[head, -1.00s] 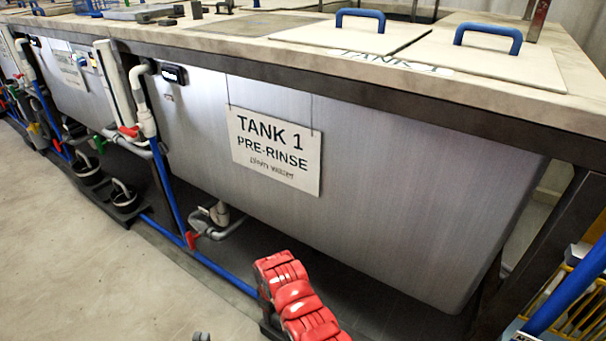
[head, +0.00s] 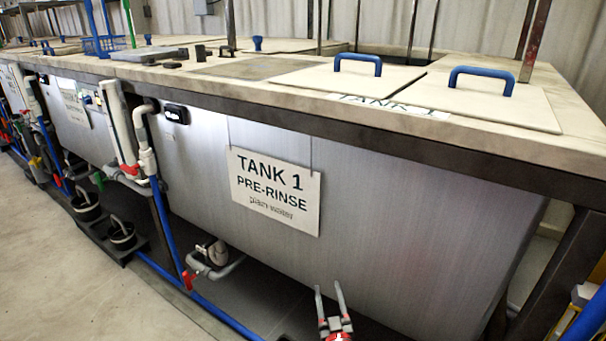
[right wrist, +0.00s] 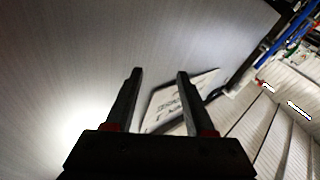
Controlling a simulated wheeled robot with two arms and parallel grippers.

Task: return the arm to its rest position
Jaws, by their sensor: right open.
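My right gripper (head: 331,296) shows at the bottom of the head view, its two grey fingers pointing up in front of the steel wall of tank 1 (head: 400,235). It is open and nothing is between its fingers. In the right wrist view the same gripper (right wrist: 155,85) has its dark fingers spread apart, with the tank wall (right wrist: 60,60) and the tilted tank sign (right wrist: 180,98) beyond them. I cannot tell how far the fingers are from the wall. My left gripper is out of view.
The tank's bench top has two lids with blue handles (head: 357,64) (head: 482,79). The hanging sign (head: 274,191) reads "TANK 1 PRE-RINSE". Blue pipes and a red valve (head: 188,280) run low at the left. Black buckets (head: 122,234) stand beside bare floor (head: 60,290).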

